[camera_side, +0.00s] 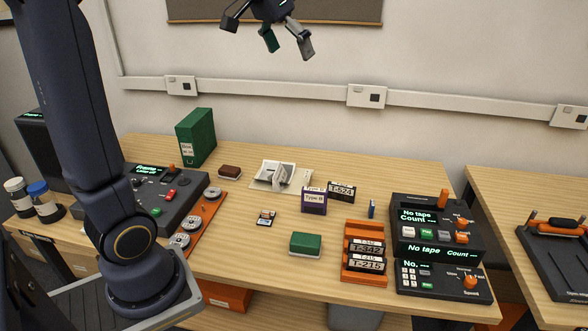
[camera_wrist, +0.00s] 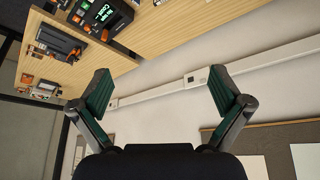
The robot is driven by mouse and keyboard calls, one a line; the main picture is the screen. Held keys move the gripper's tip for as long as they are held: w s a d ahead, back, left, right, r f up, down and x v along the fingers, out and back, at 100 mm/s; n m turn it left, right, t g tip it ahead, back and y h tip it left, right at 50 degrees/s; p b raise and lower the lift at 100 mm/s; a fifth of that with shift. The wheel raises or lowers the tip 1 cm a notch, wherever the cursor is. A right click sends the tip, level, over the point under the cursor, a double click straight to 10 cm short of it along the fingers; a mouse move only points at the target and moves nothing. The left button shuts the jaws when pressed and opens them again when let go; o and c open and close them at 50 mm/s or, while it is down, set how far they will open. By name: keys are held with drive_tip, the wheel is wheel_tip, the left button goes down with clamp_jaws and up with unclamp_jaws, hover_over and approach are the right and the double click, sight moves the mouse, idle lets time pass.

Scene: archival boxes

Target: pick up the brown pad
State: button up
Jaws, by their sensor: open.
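The brown pad (camera_side: 230,172) lies on the wooden table, left of its middle, between the green binder and the white paper. It is a small dark brown block with a paler underside. I cannot make it out in the wrist view. My gripper (camera_side: 288,48) is open and empty, high above the back of the table near the wall. In the wrist view my gripper (camera_wrist: 158,92) shows its two green-padded fingers spread wide, with only wall and table behind them.
A green binder (camera_side: 196,138) stands left of the pad. White papers (camera_side: 282,176) lie to its right. An orange rail with round dials (camera_side: 198,220) and a dark console (camera_side: 160,195) are in front. A green pad (camera_side: 305,244), tape boxes (camera_side: 314,200) and an orange rack (camera_side: 362,251) stand farther right.

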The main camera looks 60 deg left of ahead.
drive_tip(key=w+a+f+n+g, duration=0.1)
drive_tip(key=w+a+f, duration=0.15)
drive_tip(key=a, duration=0.35)
drive_tip(key=w+a+f+n, duration=0.1)
drive_tip(key=w+a, duration=0.2)
drive_tip(key=a, duration=0.3)
drive_tip(key=n+g, duration=0.4)
hover_over(227, 170)
wheel_tip(227, 170, down, 39)
drive_tip(key=shift+s+a+r, duration=0.1)
drive_tip(key=shift+r, duration=0.05)
drive_tip(key=shift+d+f, duration=0.15)
drive_tip(key=shift+f, duration=1.4)
drive_tip(key=shift+d+f, duration=0.1)
drive_tip(key=shift+f, duration=1.45)
drive_tip(key=shift+c, duration=0.4)
drive_tip(key=c, duration=1)
